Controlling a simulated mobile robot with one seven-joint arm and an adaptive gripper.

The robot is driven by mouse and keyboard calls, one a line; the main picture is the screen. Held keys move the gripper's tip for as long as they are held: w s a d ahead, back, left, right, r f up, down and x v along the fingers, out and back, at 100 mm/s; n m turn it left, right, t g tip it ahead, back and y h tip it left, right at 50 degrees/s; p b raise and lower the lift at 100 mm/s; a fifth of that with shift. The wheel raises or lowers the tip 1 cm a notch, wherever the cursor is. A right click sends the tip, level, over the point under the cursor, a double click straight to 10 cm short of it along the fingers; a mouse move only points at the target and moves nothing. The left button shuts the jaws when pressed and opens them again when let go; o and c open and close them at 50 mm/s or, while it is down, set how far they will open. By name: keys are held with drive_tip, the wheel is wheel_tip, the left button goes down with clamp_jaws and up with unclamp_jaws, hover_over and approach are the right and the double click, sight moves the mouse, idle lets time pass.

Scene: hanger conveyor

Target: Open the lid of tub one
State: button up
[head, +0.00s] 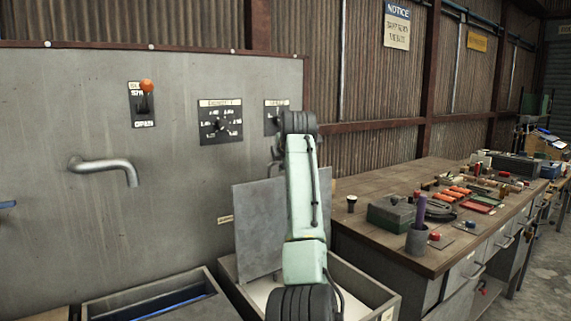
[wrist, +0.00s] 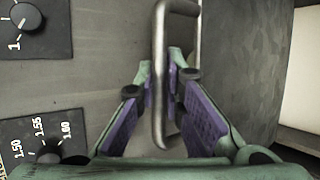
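A tub (head: 364,296) with pale walls stands below the grey panel at centre. Its flat grey lid (head: 256,225) stands raised, leaning toward the panel; my arm hides part of it. In the wrist view a bent metal handle (wrist: 160,75) runs down the picture, and my gripper's (wrist: 165,75) purple-padded fingers flank it closely. I cannot tell whether they press on it. A dark grey plate (wrist: 240,55), seemingly the lid, lies just right of the handle. In the head view my arm hides the gripper. No label reads clearly as tub one.
The grey panel (head: 70,120) carries a tap (head: 104,168), an orange-knobbed switch (head: 146,89) and a dial (head: 220,123). Another open basin (head: 160,289) with blue inside is at lower left. A cluttered workbench (head: 372,225) stands close at the right. Floor shows at far right.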

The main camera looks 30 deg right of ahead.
drive_tip(key=o, duration=0.5)
drive_tip(key=shift+c, duration=0.2)
drive_tip(key=shift+r, duration=0.1)
drive_tip(key=v, duration=1.2)
